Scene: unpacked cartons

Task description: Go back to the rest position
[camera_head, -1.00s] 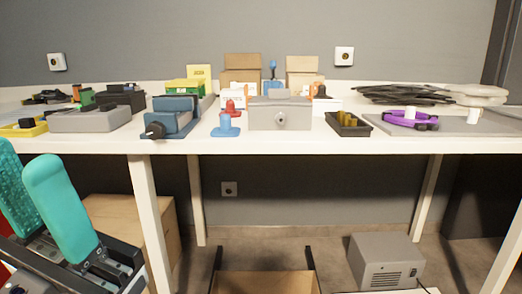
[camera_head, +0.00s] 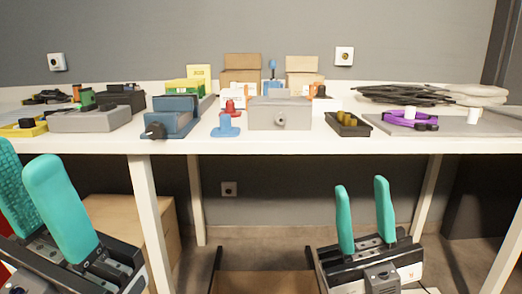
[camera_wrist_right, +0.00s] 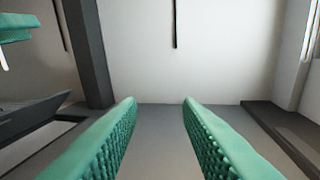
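My right gripper (camera_head: 364,215) is low in front of the table at the lower right of the head view. Its two teal fingers point up, spread apart, with nothing between them. In the right wrist view the same fingers (camera_wrist_right: 160,105) are apart and empty. My left gripper (camera_head: 35,190) is at the lower left of the head view, below the tabletop. Its two teal fingers stand apart at their bases with nothing seen between them. Both grippers are clear of the objects on the table.
A white table (camera_head: 300,147) holds a grey box (camera_head: 279,114), a blue device (camera_head: 172,116), a black tray (camera_head: 348,125) and purple-handled parts (camera_head: 408,119). A cardboard carton (camera_head: 264,282) is on the floor between the grippers. Another carton (camera_head: 115,215) stands under the table at left.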

